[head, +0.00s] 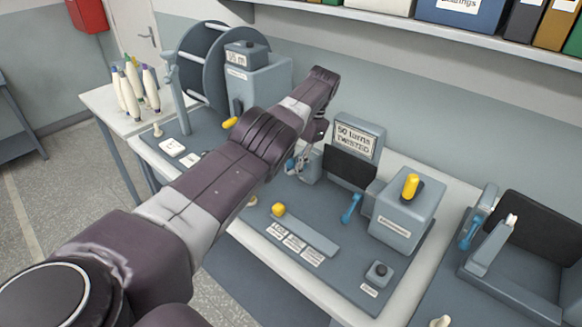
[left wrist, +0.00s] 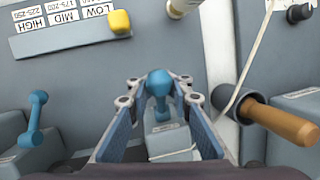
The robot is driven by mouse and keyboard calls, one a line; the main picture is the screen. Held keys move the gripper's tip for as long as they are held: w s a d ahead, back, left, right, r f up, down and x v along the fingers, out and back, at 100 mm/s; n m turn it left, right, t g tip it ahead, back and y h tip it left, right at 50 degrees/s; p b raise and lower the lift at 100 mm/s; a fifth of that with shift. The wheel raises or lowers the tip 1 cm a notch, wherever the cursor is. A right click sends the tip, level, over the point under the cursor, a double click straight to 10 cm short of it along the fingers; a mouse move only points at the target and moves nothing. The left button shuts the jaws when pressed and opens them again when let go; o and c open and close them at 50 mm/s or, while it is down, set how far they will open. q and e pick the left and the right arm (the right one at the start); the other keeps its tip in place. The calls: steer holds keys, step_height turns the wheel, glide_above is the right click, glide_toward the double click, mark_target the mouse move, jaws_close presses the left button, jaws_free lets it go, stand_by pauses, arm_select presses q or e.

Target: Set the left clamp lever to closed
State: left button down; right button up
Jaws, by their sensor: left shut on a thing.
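The left clamp lever is blue with a rounded knob. In the left wrist view, the left clamp lever (left wrist: 159,84) stands between the two fingers of my left gripper (left wrist: 160,92), which is shut on it. In the head view, my left gripper (head: 304,160) reaches down at the left clamp, and the blue knob (head: 290,165) shows beside the fingers. The right clamp lever (head: 351,207), also blue, stands to the right, past a dark panel; it also shows in the left wrist view (left wrist: 36,115). My right gripper is not in view.
A sliding selector with a yellow knob (head: 278,209) lies in front of the clamps. A grey box with a yellow lever (head: 410,187) stands to the right. A large reel (head: 205,65) stands behind my arm. A wood-coloured handle (left wrist: 285,123) is close to my fingers.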

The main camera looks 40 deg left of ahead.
arm_select(q)
steer(key=c, duration=1.9)
jaws_free()
steer(key=shift+w+r, duration=0.4)
steer(key=shift+r, duration=0.25)
steer(key=shift+o, duration=0.8)
steer(key=shift+d, duration=0.2)
steer(key=shift+s+f, duration=0.1)
steer(key=shift+f, duration=0.05)
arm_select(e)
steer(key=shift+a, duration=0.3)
arm_select(q)
steer(key=shift+a, duration=0.1)
step_height(320, 180, up, 10)
steer(key=shift+r, duration=0.1)
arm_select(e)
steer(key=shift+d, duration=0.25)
